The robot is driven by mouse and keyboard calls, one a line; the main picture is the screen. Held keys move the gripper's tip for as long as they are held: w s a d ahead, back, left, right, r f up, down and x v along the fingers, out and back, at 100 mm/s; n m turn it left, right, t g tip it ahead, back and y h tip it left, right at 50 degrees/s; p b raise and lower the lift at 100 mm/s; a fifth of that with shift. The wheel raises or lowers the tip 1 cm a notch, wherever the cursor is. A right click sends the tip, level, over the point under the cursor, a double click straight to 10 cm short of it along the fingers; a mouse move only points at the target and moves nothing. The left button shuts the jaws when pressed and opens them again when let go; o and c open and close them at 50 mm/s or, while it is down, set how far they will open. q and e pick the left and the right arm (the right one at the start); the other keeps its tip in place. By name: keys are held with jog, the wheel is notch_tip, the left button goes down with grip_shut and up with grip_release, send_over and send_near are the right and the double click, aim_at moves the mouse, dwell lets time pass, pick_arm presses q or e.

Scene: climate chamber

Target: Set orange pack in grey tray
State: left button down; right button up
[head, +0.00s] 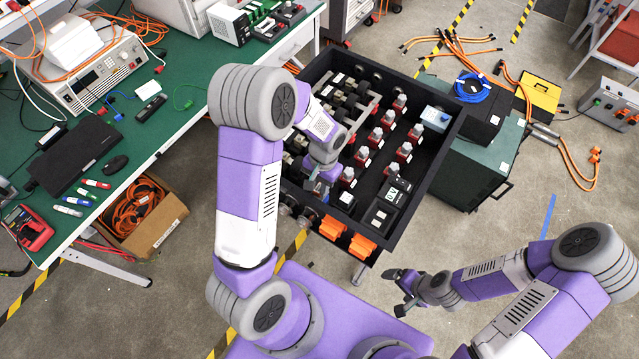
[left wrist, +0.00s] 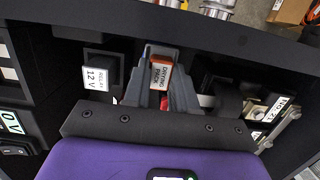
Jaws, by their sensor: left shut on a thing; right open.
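An orange pack (left wrist: 160,75) with a white label reading "drying pack" shows in the left wrist view. My left gripper (left wrist: 165,92) is shut on it, with a dark finger on each side. In the head view my left gripper (head: 318,184) is low inside the black box, and the pack is hidden there. What looks like the grey tray (head: 370,111) lies in the box's upper left part, beyond my left wrist, holding several dark blocks. My right gripper (head: 402,292) is open and empty, outside the box at its lower right.
The black box (head: 448,140) has raised walls and holds several red-and-white parts (head: 376,133). A block labelled "relay 12 V" (left wrist: 97,78) stands left of the pack. Orange connectors (head: 362,246) sit on the box's near side. A green bench (head: 180,100) stands at left.

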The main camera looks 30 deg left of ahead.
dwell(0.3)
pick_arm(q)
jog(key=c, duration=0.8)
grip_release()
jog(key=r, duration=0.5)
jog(key=w+r+p, duration=0.1)
jog(key=r, duration=0.1)
jog(key=shift+w+r, duration=0.1)
jog(key=shift+r, duration=0.2)
